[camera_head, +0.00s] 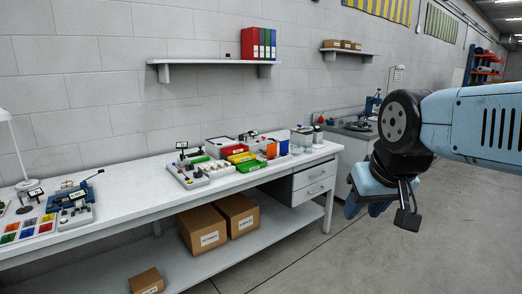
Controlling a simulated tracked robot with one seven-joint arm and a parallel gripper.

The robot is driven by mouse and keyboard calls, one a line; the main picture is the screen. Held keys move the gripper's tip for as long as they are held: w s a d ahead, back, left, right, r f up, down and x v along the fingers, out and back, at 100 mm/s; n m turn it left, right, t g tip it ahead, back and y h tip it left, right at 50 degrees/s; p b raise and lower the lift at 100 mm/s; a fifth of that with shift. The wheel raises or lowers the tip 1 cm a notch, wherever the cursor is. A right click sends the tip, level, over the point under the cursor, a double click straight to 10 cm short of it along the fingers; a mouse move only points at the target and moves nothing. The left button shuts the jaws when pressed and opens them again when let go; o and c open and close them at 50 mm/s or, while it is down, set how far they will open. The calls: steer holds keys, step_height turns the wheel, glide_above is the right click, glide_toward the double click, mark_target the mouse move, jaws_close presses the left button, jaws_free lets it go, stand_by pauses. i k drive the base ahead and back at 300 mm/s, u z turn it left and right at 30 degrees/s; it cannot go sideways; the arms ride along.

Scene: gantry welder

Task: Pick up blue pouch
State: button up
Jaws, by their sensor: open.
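I cannot pick out a blue pouch for certain. My gripper (366,209) hangs at the right, pointing down over the floor in front of the bench's right end.
A long white workbench (130,198) runs along the wall, holding red, yellow and green bins (235,150). Cardboard boxes (202,229) stand on its lower shelf. A wall shelf (212,63) holds binders (258,44). A grey side bench (346,140) stands behind. The floor (420,255) at right is clear.

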mark_target(284, 145)
steer(key=z, duration=0.05)
steer(key=i, duration=2.75)
steer(key=u, duration=0.45)
